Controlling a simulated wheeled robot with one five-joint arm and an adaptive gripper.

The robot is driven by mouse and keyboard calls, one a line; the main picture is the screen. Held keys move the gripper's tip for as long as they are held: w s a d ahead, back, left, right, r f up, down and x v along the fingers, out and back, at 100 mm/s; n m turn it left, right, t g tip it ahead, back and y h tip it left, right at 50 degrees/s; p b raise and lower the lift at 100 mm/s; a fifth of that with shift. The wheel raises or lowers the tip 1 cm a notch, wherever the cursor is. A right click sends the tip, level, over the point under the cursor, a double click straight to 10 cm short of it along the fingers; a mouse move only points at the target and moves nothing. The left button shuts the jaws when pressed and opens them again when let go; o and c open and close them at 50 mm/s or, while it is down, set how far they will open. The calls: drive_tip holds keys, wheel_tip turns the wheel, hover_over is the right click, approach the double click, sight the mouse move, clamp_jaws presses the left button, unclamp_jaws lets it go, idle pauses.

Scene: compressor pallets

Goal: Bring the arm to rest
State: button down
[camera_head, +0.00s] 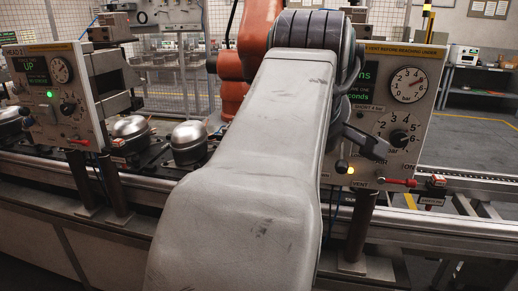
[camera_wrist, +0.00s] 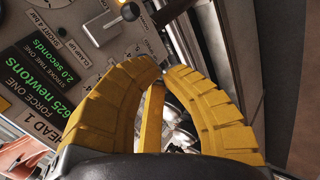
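My arm's pale grey link fills the middle of the head view and hides my gripper there. In the wrist view my gripper (camera_wrist: 165,70) shows yellow ribbed fingers arching inward, their tips drawn together, with nothing seen held between them. A third yellow finger shows between the two. A control panel (camera_wrist: 70,75) with green text reading 625 newtons and 2.0 seconds lies beyond the fingers at left. It seems to be the right panel (camera_head: 398,135) in the head view, partly hidden by my arm. A grey lever (camera_wrist: 103,30) on it is near the fingertips, apparently without contact.
A left panel (camera_head: 55,95) has a gauge, a lit green lamp and a display reading UP. Shiny domed compressors (camera_head: 188,145) stand on the conveyor line. An orange robot arm (camera_head: 232,95) stands behind. The conveyor rail (camera_head: 470,190) runs right; open floor lies beyond it.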

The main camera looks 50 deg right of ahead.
drive_tip(key=shift+s+a+r, duration=0.1)
drive_tip(key=shift+a+r, duration=0.05)
drive_tip(key=shift+a, duration=0.05)
idle(0.6)
drive_tip(key=w+a+f+t+y+p, duration=0.2)
drive_tip(key=w+a+f+y+p, duration=0.2)
drive_tip(key=w+a+f, duration=0.6)
drive_tip(key=a+f+m+y+p, duration=0.1)
drive_tip(key=a+f+y, duration=0.1)
drive_tip(key=a+f, duration=0.3)
drive_tip(key=s+a+f+m+g+y+p, duration=0.1)
drive_tip(key=a+f, duration=0.4)
drive_tip(key=a, duration=0.6)
drive_tip(key=shift+a+y+p, duration=0.25)
drive_tip(key=shift+y+p, duration=0.25)
drive_tip(key=shift+p, duration=0.2)
idle(1.7)
